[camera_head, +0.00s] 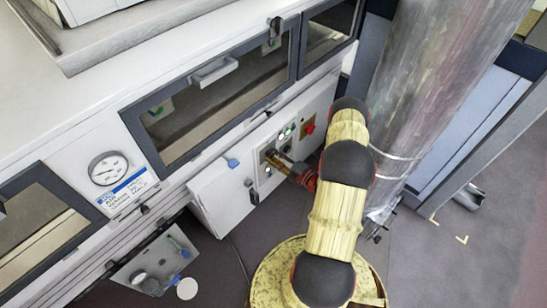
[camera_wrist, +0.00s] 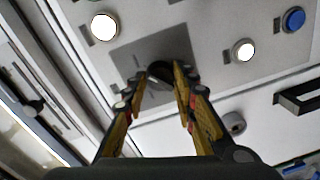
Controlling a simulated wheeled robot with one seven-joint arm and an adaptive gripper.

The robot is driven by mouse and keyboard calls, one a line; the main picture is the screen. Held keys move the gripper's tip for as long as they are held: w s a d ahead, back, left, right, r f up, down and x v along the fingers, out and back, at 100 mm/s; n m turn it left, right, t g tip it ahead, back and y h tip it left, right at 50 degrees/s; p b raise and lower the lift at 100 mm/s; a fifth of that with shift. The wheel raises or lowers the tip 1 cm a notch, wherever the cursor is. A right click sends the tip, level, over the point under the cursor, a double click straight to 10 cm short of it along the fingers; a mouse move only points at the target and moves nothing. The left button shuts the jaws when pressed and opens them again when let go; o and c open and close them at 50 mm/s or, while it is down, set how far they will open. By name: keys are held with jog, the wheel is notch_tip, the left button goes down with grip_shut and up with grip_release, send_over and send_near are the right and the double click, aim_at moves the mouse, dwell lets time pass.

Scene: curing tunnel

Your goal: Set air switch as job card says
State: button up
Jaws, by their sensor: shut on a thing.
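The air switch, a dark knob (camera_wrist: 158,74), sits on a grey plate (camera_wrist: 126,60) on the white control panel (camera_head: 320,103). My gripper (camera_wrist: 160,80) has its two yellow fingers closed around the knob, which they partly hide. Any position marks on the plate are too unclear to read. In the head view my gripper (camera_head: 274,158) reaches the panel from the right, and the knob is hidden there. A white and blue card (camera_head: 128,190) with handwriting is fixed below the gauge at the left; its words are too small to read surely.
White lit buttons (camera_wrist: 103,27) (camera_wrist: 244,50) and a blue button (camera_wrist: 293,18) flank the switch. A red stop button (camera_head: 309,129) is close to my arm. A pressure gauge (camera_head: 108,169) and dark-framed windows (camera_head: 215,90) line the machine. A large metal duct (camera_head: 435,70) stands at right.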

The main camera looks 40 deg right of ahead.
jog(key=shift+w+d+r, duration=0.1)
jog(key=shift+r, duration=0.15)
jog(key=o, duration=0.8)
jog(key=shift+c, duration=0.2)
jog(key=o, duration=0.4)
jog(key=shift+f, duration=0.1)
jog(key=shift+c, duration=0.2)
jog(key=shift+o, duration=0.2)
jog(key=s, duration=1.2)
jog(key=shift+d+r, duration=0.4)
jog(key=shift+d, duration=0.05)
